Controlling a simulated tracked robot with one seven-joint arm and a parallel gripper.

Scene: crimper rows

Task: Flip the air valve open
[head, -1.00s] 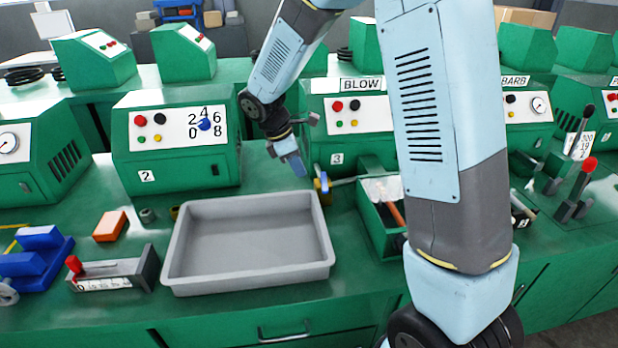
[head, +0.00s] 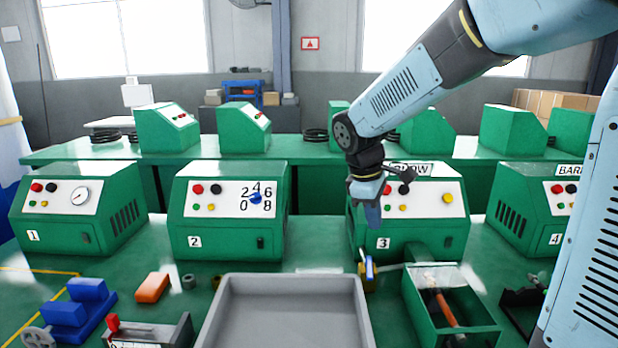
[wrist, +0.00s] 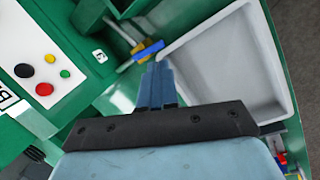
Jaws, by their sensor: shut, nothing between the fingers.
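The air valve (head: 365,280) is a small brass-yellow body with a blue lever (head: 369,267), on the bench in front of machine 3 (head: 427,235). A thin grey pipe (head: 390,267) runs right from it. In the wrist view the blue lever (wrist: 149,51) lies just beyond my fingertips, with the yellow body (wrist: 138,47) beside it. My gripper (head: 373,222) is shut and empty and points down, above the valve in the head view. It also shows in the wrist view (wrist: 157,68). I cannot tell whether the fingertips touch the lever; in the head view they look apart.
A grey tray (head: 285,283) stands left of the valve. A green open box (head: 480,330) with an orange-handled tool stands to its right. Machine 2 (head: 225,225) is behind on the left. An orange block (head: 152,287) and a blue fixture (head: 70,312) lie further left.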

